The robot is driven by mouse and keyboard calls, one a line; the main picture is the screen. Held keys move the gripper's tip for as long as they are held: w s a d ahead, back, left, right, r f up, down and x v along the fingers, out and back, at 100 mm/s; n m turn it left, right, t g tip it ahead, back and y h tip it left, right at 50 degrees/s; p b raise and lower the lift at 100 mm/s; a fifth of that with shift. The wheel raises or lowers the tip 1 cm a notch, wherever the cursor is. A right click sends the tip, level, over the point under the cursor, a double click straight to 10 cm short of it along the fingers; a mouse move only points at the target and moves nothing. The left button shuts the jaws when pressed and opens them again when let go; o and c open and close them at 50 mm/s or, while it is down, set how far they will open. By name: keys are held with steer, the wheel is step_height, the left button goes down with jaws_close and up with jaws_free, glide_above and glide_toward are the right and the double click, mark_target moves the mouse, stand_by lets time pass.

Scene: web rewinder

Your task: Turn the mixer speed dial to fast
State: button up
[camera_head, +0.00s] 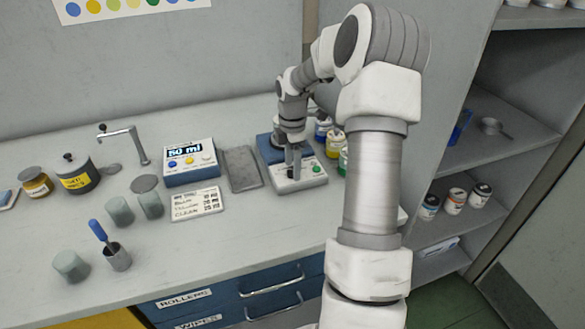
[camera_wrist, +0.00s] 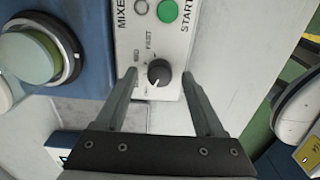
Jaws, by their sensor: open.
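The mixer (camera_head: 310,180) stands at the back right of the counter, with a white control panel at its front. Its speed dial (camera_wrist: 159,73) is a small dark round knob in the wrist view. The word FAST is printed beside it, and another label at its left is partly hidden by a finger. A pale mark shows at the knob's lower left; I cannot tell the setting surely. My gripper (camera_wrist: 160,76) is open, with one finger on each side of the dial and gaps visible. In the head view my gripper (camera_head: 292,163) is over the panel.
A green START button (camera_wrist: 168,11) is close to the dial. A blue 50 ml dispenser (camera_head: 190,175), a grey plate (camera_head: 241,168) and a label card (camera_head: 197,204) are left of the mixer.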

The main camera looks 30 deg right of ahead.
steer(key=shift+f, duration=0.35)
jaws_close()
